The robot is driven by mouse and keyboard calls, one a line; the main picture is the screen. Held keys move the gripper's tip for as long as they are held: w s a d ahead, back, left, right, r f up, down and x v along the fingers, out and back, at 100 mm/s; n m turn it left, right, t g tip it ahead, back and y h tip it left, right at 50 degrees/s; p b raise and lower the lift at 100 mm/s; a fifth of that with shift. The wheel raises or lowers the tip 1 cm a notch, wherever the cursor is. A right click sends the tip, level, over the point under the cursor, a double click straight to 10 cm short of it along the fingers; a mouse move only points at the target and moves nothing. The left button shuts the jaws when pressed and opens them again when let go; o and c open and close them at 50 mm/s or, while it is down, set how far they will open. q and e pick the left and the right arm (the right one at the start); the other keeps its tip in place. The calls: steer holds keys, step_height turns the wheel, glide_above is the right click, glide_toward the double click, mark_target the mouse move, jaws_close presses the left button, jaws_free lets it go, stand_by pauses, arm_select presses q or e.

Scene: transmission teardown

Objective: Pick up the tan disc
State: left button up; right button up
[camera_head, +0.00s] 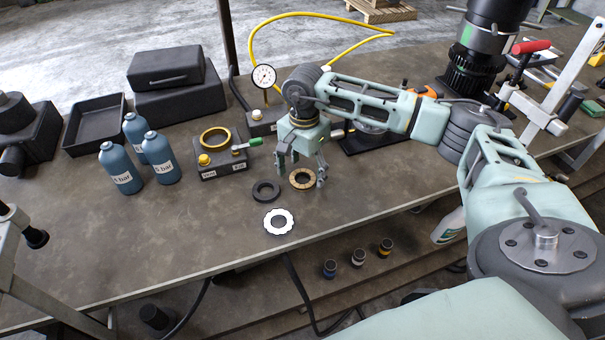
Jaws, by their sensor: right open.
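The tan disc (302,188) is a flat ring with a dark centre hole, lying on the workbench. My right gripper (301,178) points down over it, open, with one finger to the left of the disc and one at its right edge. The fingers partly overlap the disc in the picture; whether they touch it I cannot tell. A black ring (266,182) lies just left of the disc, and a white toothed ring (278,230) lies in front. My left gripper is not in view.
Three blue bottles (159,165) and a black fixture with a yellow ring (221,169) stand to the left. A dial gauge (263,77) stands behind my right gripper. A dark gear assembly (478,60) stands at the back right. The front-left bench top is clear.

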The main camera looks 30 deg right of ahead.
steer(key=shift+f, duration=0.6)
steer(key=c, duration=1.3)
steer(key=shift+c, duration=0.3)
steer(key=shift+r, duration=0.15)
